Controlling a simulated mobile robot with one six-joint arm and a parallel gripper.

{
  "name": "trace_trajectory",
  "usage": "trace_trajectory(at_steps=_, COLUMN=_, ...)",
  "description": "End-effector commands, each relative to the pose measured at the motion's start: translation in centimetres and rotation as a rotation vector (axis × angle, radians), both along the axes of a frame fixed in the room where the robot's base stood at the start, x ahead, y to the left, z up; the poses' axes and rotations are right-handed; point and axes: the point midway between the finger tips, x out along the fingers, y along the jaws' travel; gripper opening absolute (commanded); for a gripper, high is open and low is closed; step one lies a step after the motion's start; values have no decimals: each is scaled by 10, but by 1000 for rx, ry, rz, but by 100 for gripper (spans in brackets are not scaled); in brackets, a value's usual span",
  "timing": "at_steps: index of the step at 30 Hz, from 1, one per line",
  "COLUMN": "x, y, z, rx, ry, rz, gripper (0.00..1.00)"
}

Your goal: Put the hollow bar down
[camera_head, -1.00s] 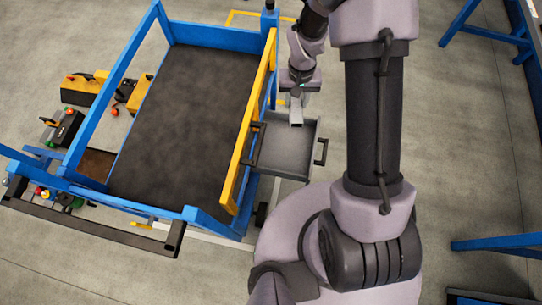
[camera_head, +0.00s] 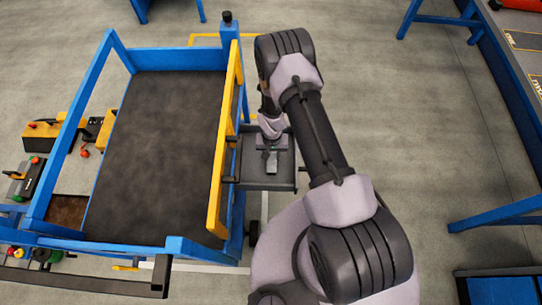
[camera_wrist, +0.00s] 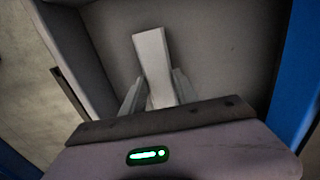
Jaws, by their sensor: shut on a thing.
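The hollow bar (camera_head: 271,163) is a short light grey piece. My gripper (camera_head: 271,150) is shut on it, inside the outline of the grey tray in the head view. In the wrist view the bar (camera_wrist: 152,60) stands out from between the two fingers (camera_wrist: 158,88), slightly tilted, with the tray's grey floor (camera_wrist: 225,50) behind it. I cannot tell whether the bar touches the floor. My wrist hides part of the tray.
The grey tray (camera_head: 268,187) has raised walls and dark handles, beside the blue cart (camera_head: 178,58) with its yellow rail (camera_head: 223,150). Blue-legged tables (camera_head: 500,215) stand at the right. The floor between them is clear.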

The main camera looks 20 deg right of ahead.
Motion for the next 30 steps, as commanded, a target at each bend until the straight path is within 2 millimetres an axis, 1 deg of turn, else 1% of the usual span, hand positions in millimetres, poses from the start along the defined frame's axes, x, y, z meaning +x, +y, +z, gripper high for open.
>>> trace_trajectory(at_steps=5, x=1, y=0, z=2, rx=0, ry=-2, rz=0, gripper=0)
trace_trajectory(at_steps=9, x=1, y=0, z=-3, rx=0, ry=-2, rz=0, gripper=0)
trace_trajectory(at_steps=10, x=1, y=0, z=-2, rx=0, ry=-2, rz=0, gripper=40)
trace_trajectory(at_steps=12, x=1, y=0, z=-1, rx=0, ry=-2, rz=0, gripper=54)
trace_trajectory(at_steps=13, x=1, y=0, z=-1, rx=0, ry=-2, rz=0, gripper=58)
trace_trajectory(at_steps=21, x=1, y=0, z=-1, rx=0, ry=-2, rz=1, gripper=58)
trace_trajectory(at_steps=23, x=1, y=0, z=4, rx=0, ry=-2, rz=0, gripper=58)
trace_trajectory(at_steps=26, x=2, y=0, z=25, rx=0, ry=-3, rz=1, gripper=58)
trace_trajectory(at_steps=30, x=2, y=0, z=68, rx=0, ry=-5, rz=1, gripper=58)
